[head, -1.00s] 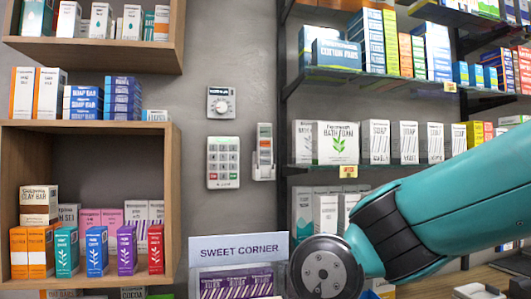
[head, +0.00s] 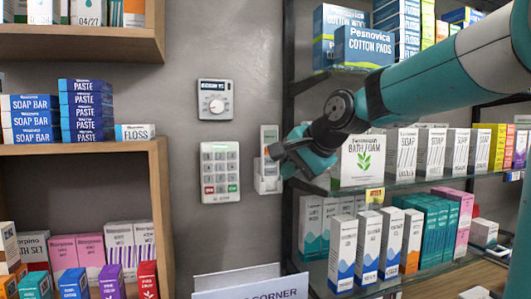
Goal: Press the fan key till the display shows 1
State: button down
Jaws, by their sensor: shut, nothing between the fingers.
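Three white devices are on the grey wall. A dial unit (head: 214,99) has a small dark display (head: 213,86) along its top; I cannot read its figures. Below it is a keypad (head: 220,172) with rows of pale keys and a red and a green key at the bottom. To its right a slim handset (head: 269,132) sits in a wall holder (head: 268,184). No fan label is readable. My gripper (head: 273,152) is shut and empty, its tip pointing left in front of the handset, hiding its middle. I cannot tell whether it touches.
Wooden shelves (head: 160,200) with boxes stand at the left. Glass shelves (head: 400,183) with cartons are at the right, close under my arm. A Sweet Corner sign (head: 250,290) is below. The wall between is bare.

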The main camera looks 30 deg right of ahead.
jog(key=shift+w+a, duration=0.15)
jog(key=shift+w, duration=0.05)
jog(key=p, duration=0.2)
send_near(265, 170)
notch_tip(265, 170, down, 4)
jog(key=w+a, duration=0.1)
jog(key=w, duration=0.1)
jog(key=shift+w+d+r, duration=0.1)
jog(key=shift+w, duration=0.45)
jog(key=shift+w+p, duration=0.1)
jog(key=shift+p, duration=0.25)
dwell(1.3)
jog(key=shift+w+d, duration=0.1)
jog(key=shift+w, duration=0.2)
jog(key=shift+w+d+p, duration=0.1)
jog(key=shift+w+p, duration=0.35)
jog(key=shift+w, duration=0.05)
dwell(0.6)
jog(key=shift+s, duration=0.2)
jog(key=shift+s+a+b, duration=0.25)
jog(key=shift+s+b, duration=0.1)
jog(key=shift+s, duration=0.35)
